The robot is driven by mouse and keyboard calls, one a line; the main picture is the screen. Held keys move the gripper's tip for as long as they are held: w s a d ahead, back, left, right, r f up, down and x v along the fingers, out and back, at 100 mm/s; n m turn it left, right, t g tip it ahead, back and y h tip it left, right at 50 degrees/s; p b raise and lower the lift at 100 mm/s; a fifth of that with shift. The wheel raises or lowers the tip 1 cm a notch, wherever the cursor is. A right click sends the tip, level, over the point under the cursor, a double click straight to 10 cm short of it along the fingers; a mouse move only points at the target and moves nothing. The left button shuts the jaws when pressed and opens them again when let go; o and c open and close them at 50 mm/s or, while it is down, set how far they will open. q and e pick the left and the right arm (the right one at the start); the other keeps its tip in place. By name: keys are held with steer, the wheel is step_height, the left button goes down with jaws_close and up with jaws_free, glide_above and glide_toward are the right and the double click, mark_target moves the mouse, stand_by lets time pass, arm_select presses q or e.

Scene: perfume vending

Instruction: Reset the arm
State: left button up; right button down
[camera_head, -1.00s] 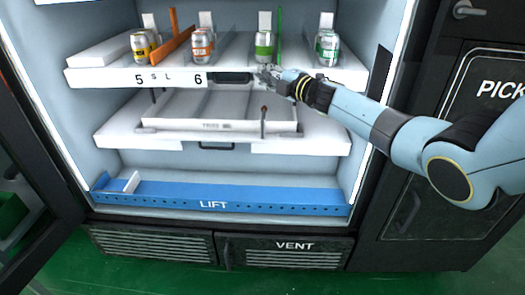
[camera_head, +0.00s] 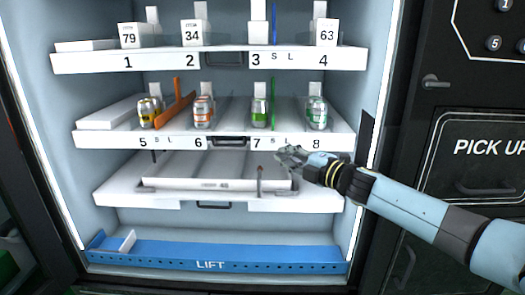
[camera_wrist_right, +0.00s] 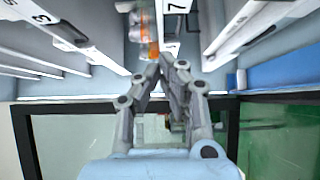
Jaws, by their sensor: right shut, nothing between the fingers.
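My right gripper (camera_head: 284,156) is shut and empty. It is in front of the middle shelf (camera_head: 180,141), just below its front edge near label 7. In the right wrist view my right gripper (camera_wrist_right: 166,62) shows with its fingertips together, and a shelf edge with label 7 (camera_wrist_right: 178,6) is just beyond them. My right arm (camera_head: 420,215) reaches in from the right across the cabinet's side frame. My left gripper does not show.
Cans stand on the middle shelf, among them a yellow one (camera_head: 149,113) and a green one (camera_head: 260,111). A lower shelf (camera_head: 120,192) holds a white tray. A blue lift bar (camera_head: 160,257) lies at the bottom. The dark pick-up panel (camera_head: 480,160) is at right.

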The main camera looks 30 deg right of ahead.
steer(key=s+a+f+m+g+h, duration=0.1)
steer(key=s+f+m+g, duration=0.15)
steer(key=s+f, duration=0.8)
steer(key=s+a+f+m+g+h, duration=0.15)
steer(key=s+f+m, duration=0.4)
steer(key=f, duration=0.75)
steer(key=s+a+f+m+g+h, duration=0.1)
steer(key=s+f+m+g+h, duration=0.15)
steer(key=s+f, duration=0.8)
steer(key=s+a+f+m+g, duration=0.2)
steer(key=s+f, duration=0.3)
steer(key=s, duration=0.6)
steer(key=s+a+f+m+g, duration=0.2)
steer(key=s+f+m+g, duration=0.2)
steer(key=s, duration=0.7)
steer(key=s+a+f+m+g, duration=0.2)
steer(key=s+f+m+g, duration=0.1)
steer(key=s, duration=0.8)
step_height(320, 180, down, 3)
steer(key=shift+a+r+g+y, duration=0.15)
steer(key=shift+a+g+y, duration=0.25)
steer(key=shift+g, duration=0.35)
